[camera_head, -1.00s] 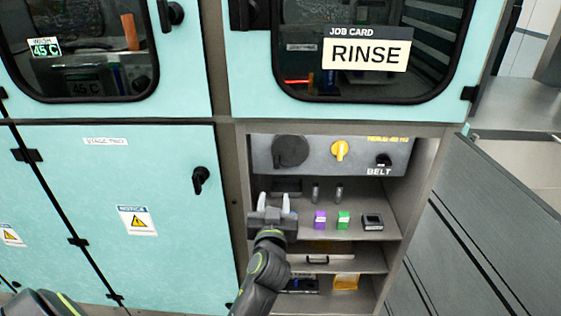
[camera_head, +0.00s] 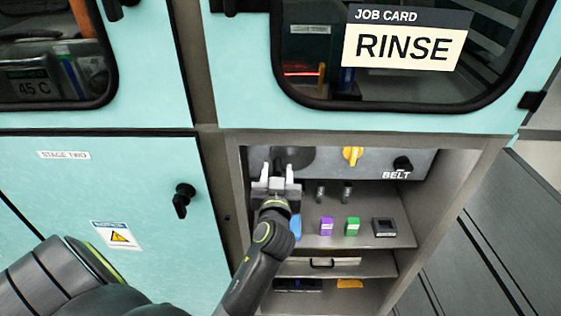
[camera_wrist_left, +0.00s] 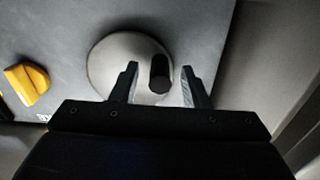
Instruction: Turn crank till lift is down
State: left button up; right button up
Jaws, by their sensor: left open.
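The crank is a round grey disc (camera_head: 301,158) at the left of the control panel inside the open bay. In the left wrist view its disc (camera_wrist_left: 115,58) carries a dark upright handle peg (camera_wrist_left: 160,72). My left gripper (camera_head: 277,174) is in front of the crank and partly hides it. In the left wrist view the open fingers (camera_wrist_left: 160,86) stand on either side of the peg, with gaps showing. Contact cannot be told. I cannot make out the lift behind the dark window (camera_head: 400,80). My right gripper is not in view.
The panel also holds a yellow knob (camera_head: 353,155) and a black BELT knob (camera_head: 402,163). Below are a purple block (camera_head: 326,226), a green block (camera_head: 352,227) and a dark square device (camera_head: 384,228) on the shelf (camera_head: 365,207). Bay walls stand close on both sides.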

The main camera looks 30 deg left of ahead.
pick_arm(q)
jog(key=shift+w, duration=0.15)
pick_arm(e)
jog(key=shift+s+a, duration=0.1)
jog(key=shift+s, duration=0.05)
pick_arm(q)
jog(key=shift+r, duration=0.1)
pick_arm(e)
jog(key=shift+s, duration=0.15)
pick_arm(q)
grip_shut()
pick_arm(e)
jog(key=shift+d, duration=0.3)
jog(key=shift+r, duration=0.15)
